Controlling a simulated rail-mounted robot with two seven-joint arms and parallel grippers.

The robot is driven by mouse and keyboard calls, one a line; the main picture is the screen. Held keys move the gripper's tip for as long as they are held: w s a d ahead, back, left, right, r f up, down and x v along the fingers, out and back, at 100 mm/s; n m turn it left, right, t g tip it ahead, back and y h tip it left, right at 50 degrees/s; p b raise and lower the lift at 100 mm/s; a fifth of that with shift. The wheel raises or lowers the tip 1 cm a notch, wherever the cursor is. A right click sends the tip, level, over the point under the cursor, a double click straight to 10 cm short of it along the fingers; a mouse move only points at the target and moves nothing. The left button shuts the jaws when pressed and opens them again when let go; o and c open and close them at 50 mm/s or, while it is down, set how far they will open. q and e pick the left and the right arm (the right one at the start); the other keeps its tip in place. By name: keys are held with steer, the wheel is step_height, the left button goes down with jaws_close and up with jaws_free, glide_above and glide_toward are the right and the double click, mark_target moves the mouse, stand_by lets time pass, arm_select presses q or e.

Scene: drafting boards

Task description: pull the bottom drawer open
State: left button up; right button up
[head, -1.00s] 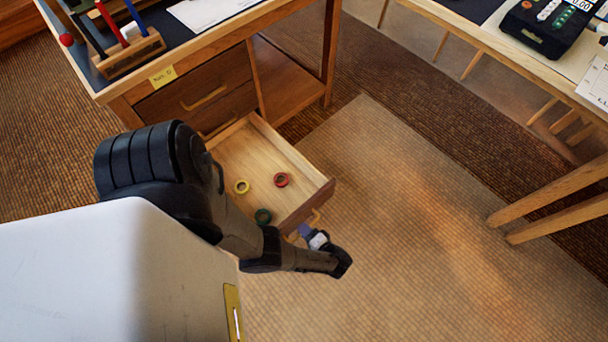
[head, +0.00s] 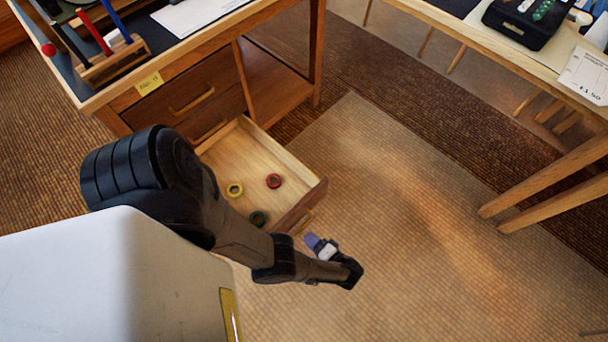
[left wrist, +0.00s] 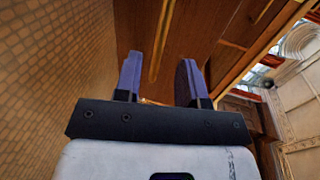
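The bottom drawer (head: 302,206) of the wooden desk stands pulled out, its pale inside showing in the head view. My right gripper is out of view.
Two shut drawers sit above, the upper one with a wooden handle (head: 192,100). A pen rack (head: 112,62) stands on the desk top. Another table (head: 470,45) is at the upper right. The carpet (head: 420,260) right of the drawer is clear.

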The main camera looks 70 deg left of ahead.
arm_select(q)
steer(key=shift+w+d+r, duration=0.2)
steer(key=shift+w+d, duration=0.05)
steer(key=shift+d, duration=0.35)
stand_by(0.4)
